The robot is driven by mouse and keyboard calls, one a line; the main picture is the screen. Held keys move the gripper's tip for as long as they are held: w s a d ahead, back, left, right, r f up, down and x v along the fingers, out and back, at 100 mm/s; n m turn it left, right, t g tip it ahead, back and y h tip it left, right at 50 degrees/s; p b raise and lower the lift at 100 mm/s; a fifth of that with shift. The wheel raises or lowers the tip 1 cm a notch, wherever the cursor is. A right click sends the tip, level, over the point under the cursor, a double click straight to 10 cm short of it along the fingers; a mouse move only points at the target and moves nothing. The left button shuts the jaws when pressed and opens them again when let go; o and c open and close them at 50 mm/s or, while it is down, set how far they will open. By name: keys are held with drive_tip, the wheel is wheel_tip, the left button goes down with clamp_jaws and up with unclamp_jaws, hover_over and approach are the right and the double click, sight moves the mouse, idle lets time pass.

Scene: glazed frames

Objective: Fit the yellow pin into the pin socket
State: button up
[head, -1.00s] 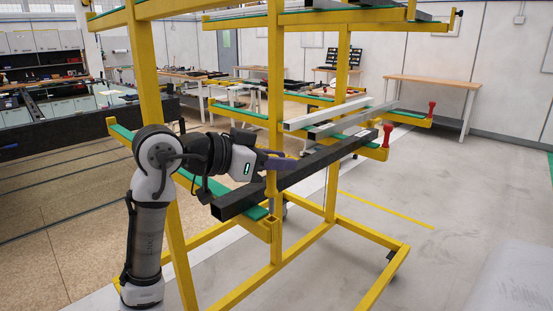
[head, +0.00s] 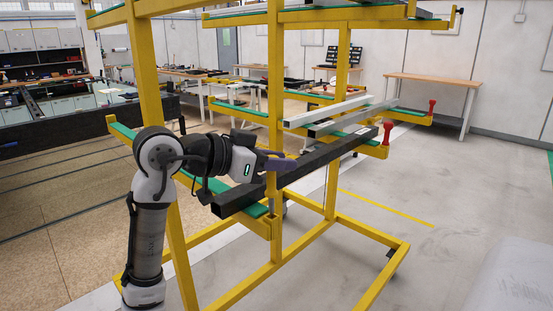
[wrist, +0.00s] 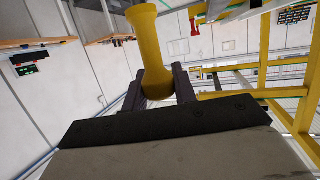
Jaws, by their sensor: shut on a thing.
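The yellow pin (wrist: 152,50) is in the wrist view, a smooth rod with a wider knob at one end. My gripper (wrist: 160,84) is shut on it, with one dark finger on each side. In the head view my gripper (head: 284,163) is in front of the rack, above the near end of a low yellow arm. A short yellow piece below the fingers, probably the pin (head: 270,184), shows against the dark beam. The pin socket (head: 270,221) appears to be at that arm's end, below the pin. I cannot tell whether they touch.
A dark square beam (head: 322,161) lies across the arms close to my gripper. Red pins (head: 388,131) stand at other arm ends. A yellow upright (head: 275,80) is close to the fingers.

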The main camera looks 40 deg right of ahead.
sight(276, 190)
drive_tip(key=shift+f+b, duration=1.55)
drive_tip(key=shift+f, duration=0.9)
drive_tip(key=o, duration=1.1)
drive_tip(key=b+v, duration=0.2)
drive_tip(key=v, duration=1.2)
drive_tip(key=shift+d, duration=0.1)
